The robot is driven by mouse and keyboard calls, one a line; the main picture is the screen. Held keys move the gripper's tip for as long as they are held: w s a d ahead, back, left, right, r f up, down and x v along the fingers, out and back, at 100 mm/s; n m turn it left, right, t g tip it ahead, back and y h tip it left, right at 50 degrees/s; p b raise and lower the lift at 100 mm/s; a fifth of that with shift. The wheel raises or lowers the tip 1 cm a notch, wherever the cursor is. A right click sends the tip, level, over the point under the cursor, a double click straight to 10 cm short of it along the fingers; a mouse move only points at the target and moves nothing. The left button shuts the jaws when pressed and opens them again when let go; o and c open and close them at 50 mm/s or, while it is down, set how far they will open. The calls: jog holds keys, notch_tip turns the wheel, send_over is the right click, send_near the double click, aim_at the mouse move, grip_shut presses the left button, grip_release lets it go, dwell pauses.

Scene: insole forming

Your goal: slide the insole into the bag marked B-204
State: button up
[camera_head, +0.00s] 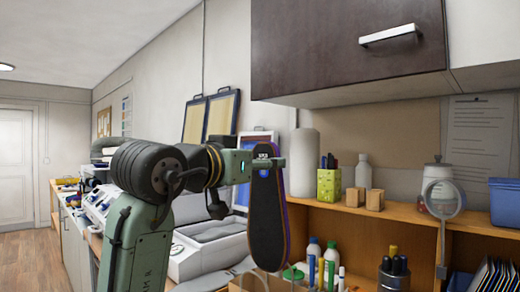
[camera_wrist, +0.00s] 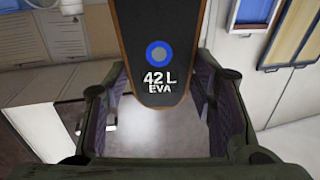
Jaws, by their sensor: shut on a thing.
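The insole (camera_head: 267,222) is long and dark with a purple-blue edge. It hangs upright from my gripper (camera_head: 266,162), which is shut on its upper end. In the wrist view the insole (camera_wrist: 160,25) lies between the fingers, with a blue ring mark and the print "42 L EVA". No bag marked B-204 can be made out in either view. The insole's lower end is close in front of the shelf area in the picture, but I cannot tell the depth.
Bottles (camera_head: 315,250) and a dark pen cup (camera_head: 393,272) stand behind and right of the insole. A wooden shelf (camera_head: 340,214) runs across the right, with a magnifier (camera_head: 442,200) and a blue bin (camera_head: 505,203). A dark cabinet (camera_head: 345,55) hangs above. A grey machine (camera_head: 208,247) stands left of the insole.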

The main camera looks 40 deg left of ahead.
aim_at(266, 250)
jog(key=shift+f+b, duration=6.25)
jog(key=shift+f, duration=2.75)
jog(key=o, duration=1.1)
jog(key=s, duration=0.4)
jog(key=s+d, duration=0.1)
jog(key=s, duration=0.7)
jog(key=shift+d, duration=0.3)
jog(key=shift+w, duration=0.1)
